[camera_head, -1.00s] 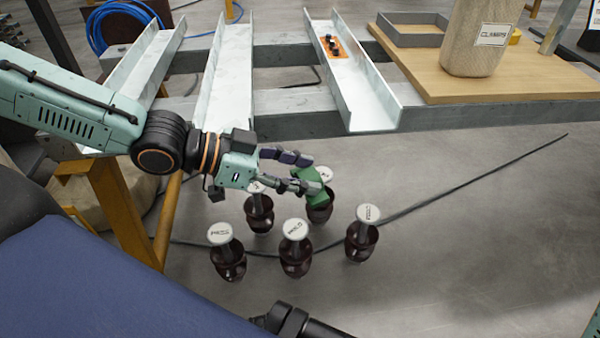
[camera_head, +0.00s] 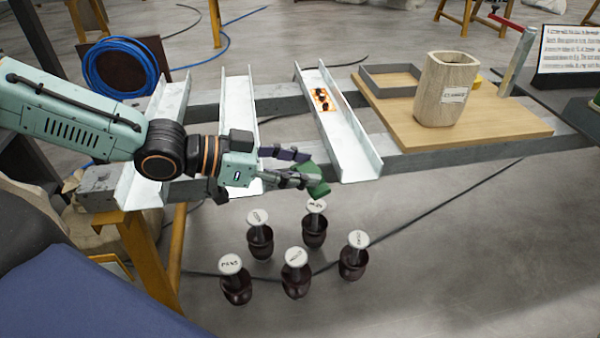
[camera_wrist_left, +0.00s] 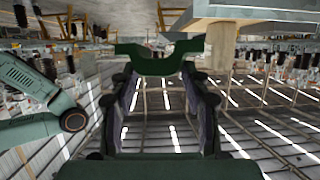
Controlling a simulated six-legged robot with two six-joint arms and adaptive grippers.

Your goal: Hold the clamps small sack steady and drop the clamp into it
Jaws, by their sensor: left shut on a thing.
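The clamps sack (camera_head: 443,92) is a beige, open-topped sack with a white label. It stands upright on a wooden board at the right of the head view. My left gripper (camera_head: 305,168) is shut on a green clamp (camera_head: 318,184), held over the front of the metal frame, left of the sack and apart from it. In the left wrist view the green clamp (camera_wrist_left: 160,62) spans the fingertips. My right gripper is not in the head view.
The wooden board (camera_head: 500,130) also bears a grey tray frame (camera_head: 385,90). Metal channels (camera_head: 345,145) lie across the beam; one holds an orange plate (camera_head: 322,99). Several dark insulators with white caps (camera_head: 296,257) stand below. A sign (camera_head: 572,48) stands at right.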

